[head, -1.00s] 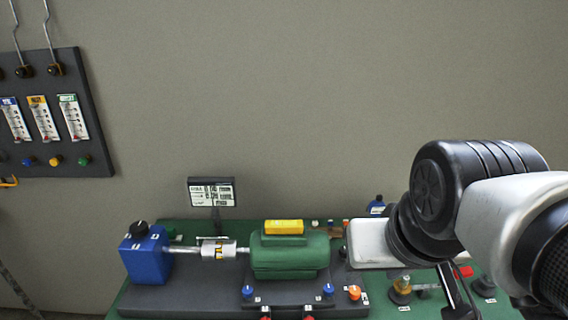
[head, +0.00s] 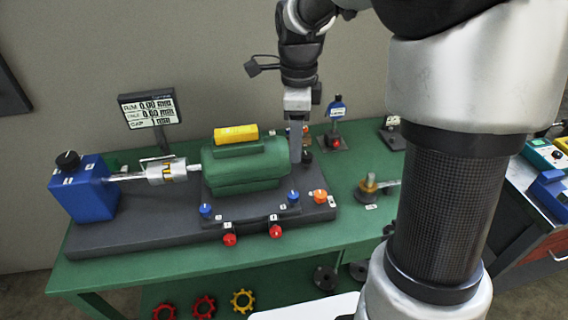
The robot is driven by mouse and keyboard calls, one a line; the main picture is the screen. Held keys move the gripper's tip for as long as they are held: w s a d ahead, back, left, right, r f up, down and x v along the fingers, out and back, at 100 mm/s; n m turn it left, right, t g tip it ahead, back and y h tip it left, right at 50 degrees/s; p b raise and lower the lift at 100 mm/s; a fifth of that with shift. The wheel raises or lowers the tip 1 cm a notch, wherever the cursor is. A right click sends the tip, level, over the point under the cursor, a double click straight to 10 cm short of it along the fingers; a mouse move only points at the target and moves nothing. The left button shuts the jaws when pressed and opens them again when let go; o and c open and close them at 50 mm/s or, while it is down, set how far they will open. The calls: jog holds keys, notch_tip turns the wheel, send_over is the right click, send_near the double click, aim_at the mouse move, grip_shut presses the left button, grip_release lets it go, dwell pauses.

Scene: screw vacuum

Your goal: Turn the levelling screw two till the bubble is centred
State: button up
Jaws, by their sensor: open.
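A green motor-like body (head: 246,166) sits on a dark base plate (head: 130,236), with a yellow block (head: 236,134) on top. No bubble can be made out in the head view. Blue knobs (head: 206,210) and (head: 294,196) and red knobs (head: 229,240) and (head: 276,232) stand along the plate's front. An orange knob (head: 320,196) is at its right end. Their small labels are too blurred to tell which is screw two. My gripper (head: 296,158) points down at the right end of the green body, open. Whether it touches anything there is unclear.
A blue box with a black knob (head: 82,188) joins the green body through a silver coupling (head: 166,171). A readout sign (head: 150,110) stands behind. A brass-topped fitting (head: 369,186) is on the green bench (head: 340,170). My arm covers much of the right.

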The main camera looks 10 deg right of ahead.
aim_at(294, 194)
notch_tip(294, 194, down, 16)
jog(key=shift+f+b, duration=0.15)
jog(key=shift+b, duration=0.75)
jog(key=c, duration=1)
jog(key=shift+c, duration=0.2)
jog(key=shift+n, duration=0.3)
